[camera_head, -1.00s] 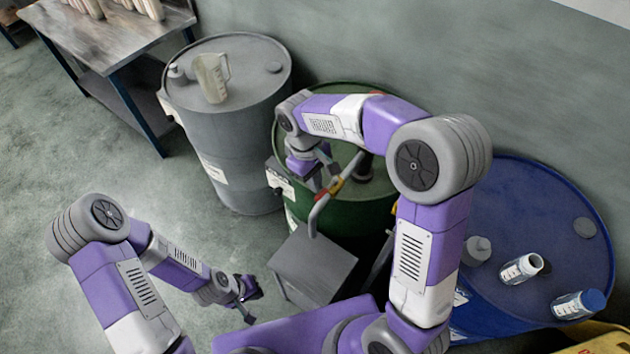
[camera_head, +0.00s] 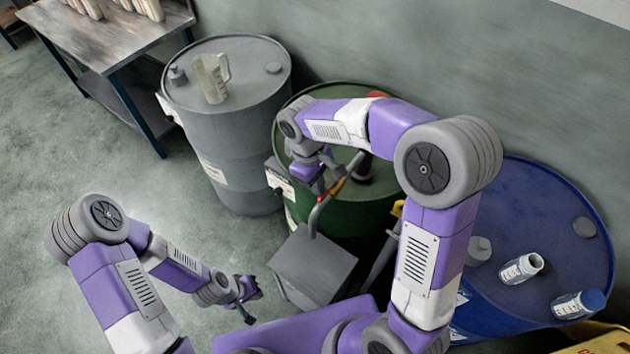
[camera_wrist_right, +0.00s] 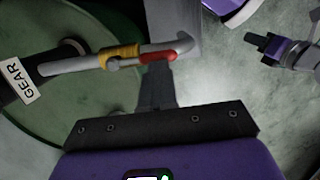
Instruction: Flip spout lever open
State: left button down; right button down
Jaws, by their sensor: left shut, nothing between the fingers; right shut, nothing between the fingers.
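The spout (camera_head: 316,216) is a bent grey pipe on the green drum (camera_head: 355,215). It carries a yellow valve collar (camera_wrist_right: 118,56) and a red lever (camera_wrist_right: 158,57). In the right wrist view the lever lies along the pipe toward its bent end. My right gripper (camera_wrist_right: 157,76) is shut and empty, its fingertips close beside the red lever; I cannot tell if they touch. In the head view this gripper (camera_head: 328,165) is over the drum top, by the spout. My left gripper (camera_head: 245,305) is shut and empty, low at left of the grey box, away from the spout.
A grey box (camera_head: 313,265) stands below the spout's end. A grey drum (camera_head: 230,150) with a clear jug (camera_head: 211,78) stands at left. A blue drum (camera_head: 545,240) with bottles is at right. A metal table (camera_head: 100,40) is at back left. Floor at left is clear.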

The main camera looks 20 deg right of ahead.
jog(key=shift+s+d+f, duration=0.15)
jog(key=shift+f, duration=0.15)
